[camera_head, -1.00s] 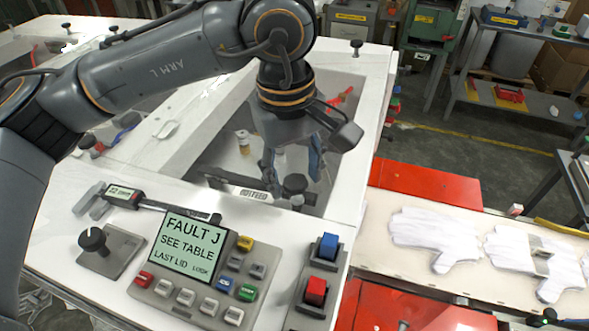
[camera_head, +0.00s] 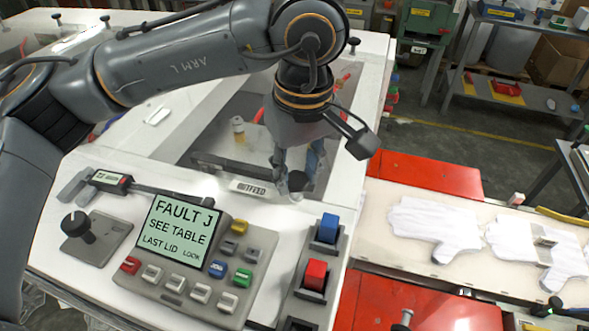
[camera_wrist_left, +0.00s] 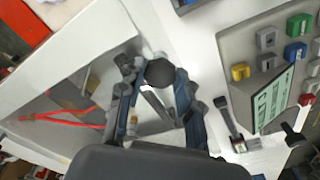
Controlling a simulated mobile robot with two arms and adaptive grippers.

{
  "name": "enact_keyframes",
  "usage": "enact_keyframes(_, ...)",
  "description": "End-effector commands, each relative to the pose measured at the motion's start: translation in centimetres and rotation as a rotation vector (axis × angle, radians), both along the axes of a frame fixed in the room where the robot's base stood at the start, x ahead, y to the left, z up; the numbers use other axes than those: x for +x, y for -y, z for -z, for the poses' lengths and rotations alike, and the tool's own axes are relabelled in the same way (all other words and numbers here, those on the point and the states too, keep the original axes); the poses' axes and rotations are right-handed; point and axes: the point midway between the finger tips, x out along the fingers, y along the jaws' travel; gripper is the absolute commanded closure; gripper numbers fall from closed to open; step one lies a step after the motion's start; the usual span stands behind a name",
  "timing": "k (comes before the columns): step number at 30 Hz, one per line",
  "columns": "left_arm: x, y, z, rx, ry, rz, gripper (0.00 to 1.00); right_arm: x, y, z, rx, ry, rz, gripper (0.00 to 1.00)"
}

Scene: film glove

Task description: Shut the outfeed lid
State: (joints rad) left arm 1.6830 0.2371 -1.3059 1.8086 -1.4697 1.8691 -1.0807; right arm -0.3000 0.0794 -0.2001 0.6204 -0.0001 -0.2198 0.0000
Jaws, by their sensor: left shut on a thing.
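The outfeed lid (camera_head: 217,146) covers the opening in the white table behind the control panel; its clear pane is hard to make out, and I cannot tell whether it lies fully flush. The outfeed label (camera_head: 248,188) is at the front edge of the opening. My left gripper (camera_head: 296,172) points down at the right front of the opening, shut on the lid's dark round knob (camera_head: 297,182). In the left wrist view the knob (camera_wrist_left: 160,70) sits between the two fingers. My right gripper is not in view.
The control panel (camera_head: 180,236) reads FAULT J, SEE TABLE, LAST LID. Blue and red rocker switches (camera_head: 316,272) stand to its right. A small amber bottle (camera_head: 238,128) and a red tool (camera_wrist_left: 60,115) show through the opening. White gloves (camera_head: 432,222) lie on the belt at right.

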Motion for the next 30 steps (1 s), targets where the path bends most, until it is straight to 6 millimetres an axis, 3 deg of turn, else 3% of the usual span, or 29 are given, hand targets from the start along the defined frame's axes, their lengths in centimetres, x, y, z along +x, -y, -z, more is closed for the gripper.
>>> enact_keyframes(3,-0.4,-0.1,0.7,0.01,-0.017,0.005,1.0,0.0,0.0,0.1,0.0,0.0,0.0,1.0)
enact_keyframes(4,-0.4,-0.1,0.7,0.01,-0.019,0.005,0.62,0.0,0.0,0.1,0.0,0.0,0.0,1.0)
enact_keyframes(7,-0.4,-0.1,0.6,0.009,-0.017,0.005,0.43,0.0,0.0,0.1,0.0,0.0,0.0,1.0)
enact_keyframes(19,-0.2,0.0,-0.4,0.005,-0.01,0.002,0.43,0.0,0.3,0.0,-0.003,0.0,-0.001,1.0)
enact_keyframes(30,-0.7,0.4,-7.6,0.005,-0.009,0.001,0.43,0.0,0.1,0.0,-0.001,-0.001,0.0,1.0)
